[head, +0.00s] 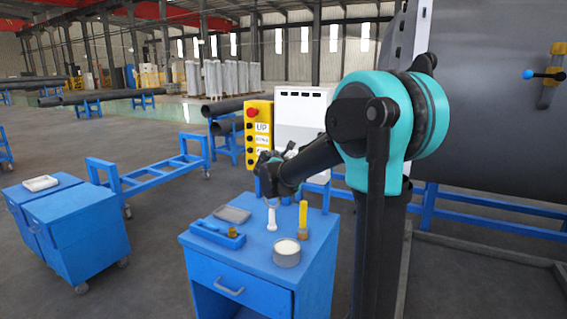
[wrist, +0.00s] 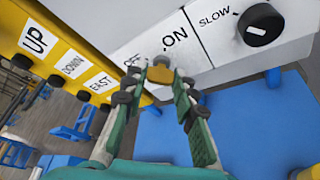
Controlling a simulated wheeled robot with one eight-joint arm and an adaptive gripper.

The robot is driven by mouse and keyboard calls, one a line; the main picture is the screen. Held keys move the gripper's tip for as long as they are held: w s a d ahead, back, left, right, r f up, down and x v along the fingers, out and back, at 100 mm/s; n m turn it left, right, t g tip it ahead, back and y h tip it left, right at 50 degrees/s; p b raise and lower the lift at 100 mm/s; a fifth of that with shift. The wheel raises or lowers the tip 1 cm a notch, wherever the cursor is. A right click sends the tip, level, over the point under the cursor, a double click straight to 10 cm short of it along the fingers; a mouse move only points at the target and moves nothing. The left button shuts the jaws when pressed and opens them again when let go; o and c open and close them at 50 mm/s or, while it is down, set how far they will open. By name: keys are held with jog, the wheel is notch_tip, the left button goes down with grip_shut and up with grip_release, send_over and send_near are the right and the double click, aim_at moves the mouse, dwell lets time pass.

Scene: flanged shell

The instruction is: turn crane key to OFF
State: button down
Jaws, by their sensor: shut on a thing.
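The crane key (wrist: 160,75) shows in the wrist view as a small brownish-yellow piece on the lower edge of the white control panel (wrist: 215,50). My gripper (wrist: 161,80) is shut on it, one finger on each side. The panel's ON label is just above the key; the OFF label, partly hidden by my fingers, is to its left. The key's exact angle cannot be told. In the head view my gripper (head: 270,172) is in front of the white box (head: 302,115), and the key is hidden there.
A yellow pendant (head: 259,130) with UP and other buttons is left of the panel. A black SLOW knob (wrist: 260,24) is on the panel to the right. A blue cabinet (head: 215,258) with a tin (head: 286,255), a grey tray (head: 232,214) and tools stands below my arm.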

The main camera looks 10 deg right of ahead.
dwell(0.3)
jog(key=c, duration=1.2)
grip_release()
jog(key=v, duration=1.2)
jog(key=shift+a, duration=0.1)
